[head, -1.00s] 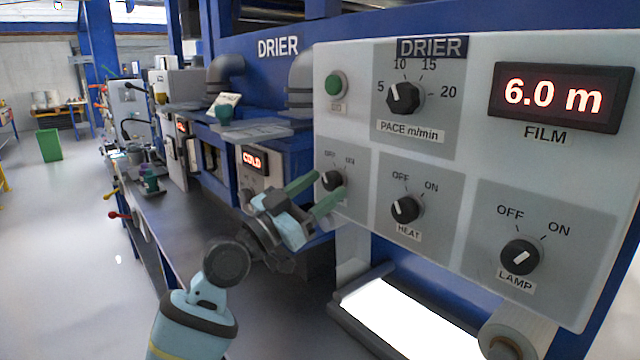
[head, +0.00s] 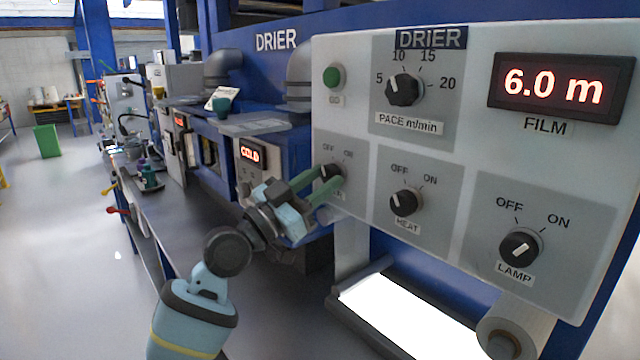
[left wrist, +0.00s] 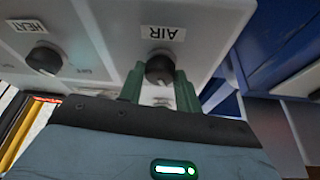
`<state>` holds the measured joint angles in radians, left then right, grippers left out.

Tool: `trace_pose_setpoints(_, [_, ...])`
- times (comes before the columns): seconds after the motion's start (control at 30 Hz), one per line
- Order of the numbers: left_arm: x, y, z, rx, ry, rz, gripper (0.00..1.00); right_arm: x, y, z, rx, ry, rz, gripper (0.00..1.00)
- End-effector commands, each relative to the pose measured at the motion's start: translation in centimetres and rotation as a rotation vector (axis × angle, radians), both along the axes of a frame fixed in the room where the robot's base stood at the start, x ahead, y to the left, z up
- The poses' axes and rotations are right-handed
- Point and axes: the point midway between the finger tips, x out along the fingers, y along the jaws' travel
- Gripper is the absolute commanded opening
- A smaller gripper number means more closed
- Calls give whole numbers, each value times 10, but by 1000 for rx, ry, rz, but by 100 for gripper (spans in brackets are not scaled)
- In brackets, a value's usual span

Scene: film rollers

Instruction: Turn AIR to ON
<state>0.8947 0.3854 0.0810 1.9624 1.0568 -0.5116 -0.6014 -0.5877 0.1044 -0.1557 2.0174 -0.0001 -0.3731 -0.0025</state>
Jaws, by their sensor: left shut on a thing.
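The AIR knob (head: 329,172) is a dark round dial at the lower left of the white DRIER panel (head: 475,150), with OFF and ON printed above it. Its label is partly covered by my gripper in the head view. In the left wrist view the AIR knob (left wrist: 160,69) shows upside down under its AIR label. My left gripper (head: 322,184) has its green fingers on either side of the knob and is shut on it. My right gripper is not in view.
The HEAT knob (head: 405,202) is just right of the AIR knob, and the LAMP knob (head: 520,245) is further right. Above are a green button (head: 334,77) and the PACE knob (head: 404,90). A bright film strip (head: 405,318) lies below the panel.

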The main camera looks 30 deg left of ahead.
Motion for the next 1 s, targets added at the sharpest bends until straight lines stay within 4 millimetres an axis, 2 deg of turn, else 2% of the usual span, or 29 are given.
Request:
trace_pose_setpoints(0.37, [2, 3, -7, 221, -70, 3, 11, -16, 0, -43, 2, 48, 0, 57])
trace_pose_setpoints(0.8, [2, 6, -2, 598, -207, 4, 11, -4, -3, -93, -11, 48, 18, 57])
trace_pose_setpoints(1.0, [2, 6, 2, 751, -261, 1, 11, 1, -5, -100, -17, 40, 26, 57])
